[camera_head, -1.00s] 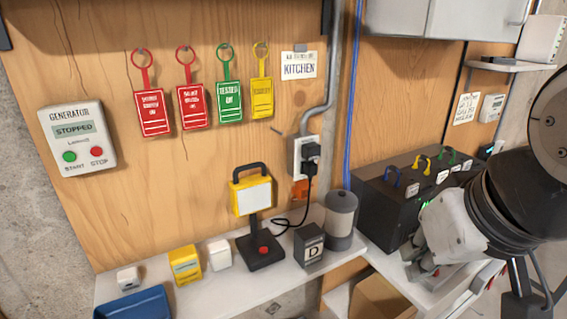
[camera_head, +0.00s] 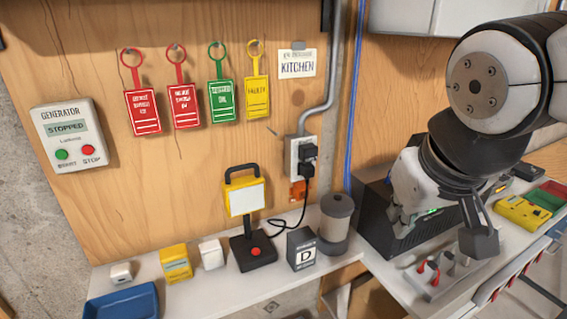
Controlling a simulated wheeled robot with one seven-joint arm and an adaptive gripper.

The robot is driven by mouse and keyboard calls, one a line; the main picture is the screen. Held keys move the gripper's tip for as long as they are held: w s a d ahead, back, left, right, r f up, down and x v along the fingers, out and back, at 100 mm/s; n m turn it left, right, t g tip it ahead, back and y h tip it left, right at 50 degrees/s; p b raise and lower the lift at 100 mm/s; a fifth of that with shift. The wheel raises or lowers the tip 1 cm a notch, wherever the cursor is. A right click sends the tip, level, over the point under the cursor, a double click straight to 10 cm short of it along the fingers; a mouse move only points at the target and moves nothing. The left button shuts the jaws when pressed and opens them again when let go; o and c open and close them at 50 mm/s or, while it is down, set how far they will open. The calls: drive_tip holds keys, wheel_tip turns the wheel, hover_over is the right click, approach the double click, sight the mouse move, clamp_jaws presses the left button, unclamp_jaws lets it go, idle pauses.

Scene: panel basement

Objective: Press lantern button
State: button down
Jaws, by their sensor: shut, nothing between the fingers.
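The lantern (camera_head: 243,196) stands upright on the white shelf against the wooden panel. It has a yellow frame, a pale lamp face, a dark handle on top and a black base. Its red button (camera_head: 255,251) sits on top of the base and is in plain view. My gripper (camera_head: 480,243) is at the right, pointing down above the bench, well to the right of the lantern and apart from it. Its fingers look closed together and hold nothing.
Left are a white cube (camera_head: 211,254), a yellow box (camera_head: 175,263) and a blue tray (camera_head: 122,304). Switches (camera_head: 435,272) lie below my gripper.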

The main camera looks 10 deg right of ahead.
drive_tip(key=w+d+r+n+h+p, duration=0.1)
drive_tip(key=w+r+h+p, duration=0.15)
drive_tip(key=w, duration=0.75)
drive_tip(key=n+t+p, duration=0.1)
drive_tip(key=n+t, duration=0.1)
hover_over(334, 198)
drive_tip(key=shift+w+r+h, duration=0.1)
drive_tip(key=shift+w+h, duration=0.05)
drive_tip(key=shift+h, duration=0.1)
wheel_tip(334, 198, down, 7)
drive_tip(key=b, duration=0.4)
drive_tip(key=shift+w, duration=0.15)
drive_tip(key=shift+f+b, duration=0.85)
drive_tip(key=shift+f, duration=0.1)
drive_tip(key=shift+s, duration=0.2)
drive_tip(key=shift+f, duration=0.1)
drive_tip(key=shift+w+f+b, duration=0.1)
drive_tip(key=shift+f+b, duration=0.2)
drive_tip(key=shift+b, duration=0.25)
